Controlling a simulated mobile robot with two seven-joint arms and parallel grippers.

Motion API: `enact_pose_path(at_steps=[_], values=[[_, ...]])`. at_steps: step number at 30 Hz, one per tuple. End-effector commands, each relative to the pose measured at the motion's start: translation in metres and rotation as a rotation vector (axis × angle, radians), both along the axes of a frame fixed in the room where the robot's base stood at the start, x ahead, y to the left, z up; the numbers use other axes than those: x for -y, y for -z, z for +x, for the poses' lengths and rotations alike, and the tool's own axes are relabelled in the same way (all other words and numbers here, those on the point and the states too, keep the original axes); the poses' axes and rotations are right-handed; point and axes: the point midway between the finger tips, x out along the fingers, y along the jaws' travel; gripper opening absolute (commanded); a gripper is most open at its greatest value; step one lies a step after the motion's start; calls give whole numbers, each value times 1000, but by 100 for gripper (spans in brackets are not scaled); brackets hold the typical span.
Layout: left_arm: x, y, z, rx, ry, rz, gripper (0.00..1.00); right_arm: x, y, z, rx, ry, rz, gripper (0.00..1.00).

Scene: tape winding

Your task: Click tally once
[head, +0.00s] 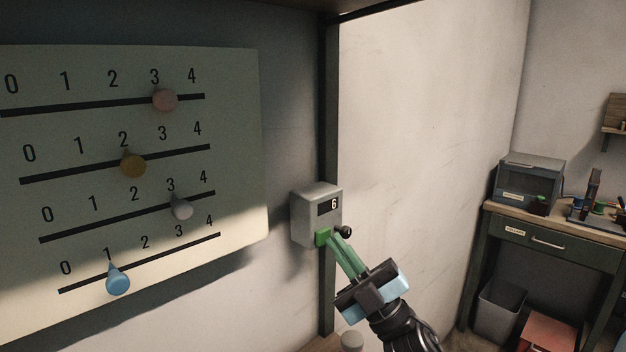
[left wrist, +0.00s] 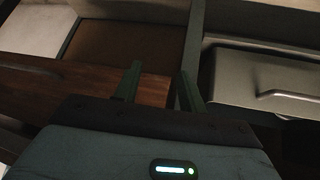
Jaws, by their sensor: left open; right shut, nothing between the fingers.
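The tally (head: 310,215) is a grey box mounted on a dark vertical post. Its small display shows 6. A green button (head: 322,238) sits low on its front, and a dark round knob (head: 345,231) is at its right side. My right gripper (head: 335,238) is shut and empty, with its green fingertips at the button; I cannot tell whether they touch it. My left gripper (left wrist: 158,85) is open and empty in the left wrist view, in front of wooden and grey furniture. It does not show in the head view.
A slider board (head: 235,150) with several coloured knobs hangs to the left of the tally. A workbench (head: 485,225) with a grey box (head: 530,182) on top stands at the right. A bin (head: 502,308) and a red box (head: 548,335) are below it.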

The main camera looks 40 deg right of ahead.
Motion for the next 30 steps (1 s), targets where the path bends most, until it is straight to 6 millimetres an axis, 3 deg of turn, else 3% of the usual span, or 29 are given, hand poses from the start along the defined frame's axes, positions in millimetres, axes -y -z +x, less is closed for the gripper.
enact_pose_path(at_steps=[30], values=[[0, 0, 4, 7, 1, 1, 41, 0, 1, 8, -1, 0, 0, 0]])
